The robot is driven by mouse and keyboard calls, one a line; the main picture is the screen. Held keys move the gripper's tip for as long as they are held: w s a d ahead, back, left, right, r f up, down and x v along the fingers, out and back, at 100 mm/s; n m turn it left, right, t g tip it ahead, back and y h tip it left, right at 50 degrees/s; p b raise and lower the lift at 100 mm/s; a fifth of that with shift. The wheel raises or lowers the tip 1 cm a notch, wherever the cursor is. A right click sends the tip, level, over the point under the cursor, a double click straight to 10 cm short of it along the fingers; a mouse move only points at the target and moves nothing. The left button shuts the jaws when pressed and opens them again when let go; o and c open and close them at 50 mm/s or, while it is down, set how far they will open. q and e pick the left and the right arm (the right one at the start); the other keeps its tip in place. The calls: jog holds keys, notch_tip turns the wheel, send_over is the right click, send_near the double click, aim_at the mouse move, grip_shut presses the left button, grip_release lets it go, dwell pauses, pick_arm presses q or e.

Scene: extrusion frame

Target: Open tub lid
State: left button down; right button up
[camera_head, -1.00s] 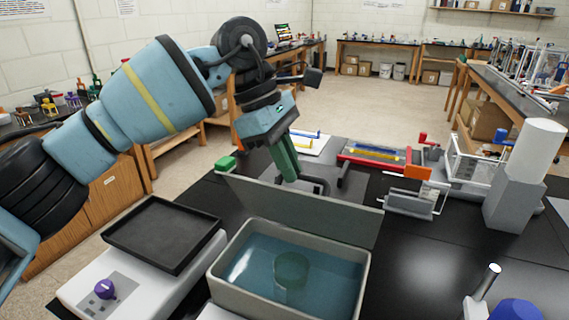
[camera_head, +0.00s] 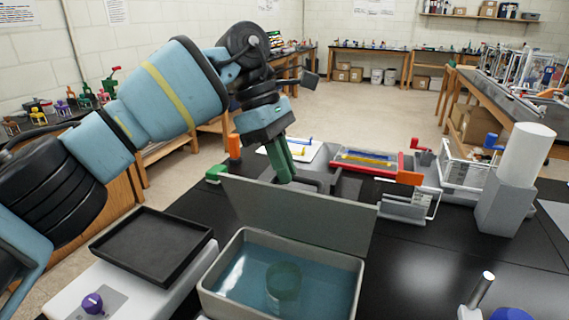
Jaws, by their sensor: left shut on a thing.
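The tub (camera_head: 361,290) is a grey rectangular bath of blue water at the bottom centre. A translucent greenish cylinder (camera_head: 284,281) stands in the water. The tub's lid (camera_head: 300,216) is a flat grey panel, raised steeply along the tub's far edge, so the tub's top is uncovered. My left gripper (camera_head: 285,172), with green fingers, is behind the lid's upper edge and shut on the lid's dark handle (camera_head: 319,183); the lid partly hides the contact. My right gripper is not in view.
A black tray (camera_head: 152,246) on a white device with a purple knob (camera_head: 92,303) stands left of the tub. Behind the lid are a gel rig with red and yellow parts (camera_head: 370,161) and a wire rack (camera_head: 408,205). A white cylinder on a grey block (camera_head: 508,205) stands right. The black bench between is clear.

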pick_arm(q)
jog(key=c, duration=1.5)
grip_release()
jog(key=shift+w+a+f, duration=0.2)
jog(key=shift+w+f, duration=0.1)
jog(key=shift+f, duration=0.45)
jog(key=shift+r, duration=0.15)
jog(key=v, duration=0.7)
jog(key=shift+d+r+b, duration=0.1)
jog(key=shift+r+b, duration=0.25)
jog(key=shift+r, duration=0.1)
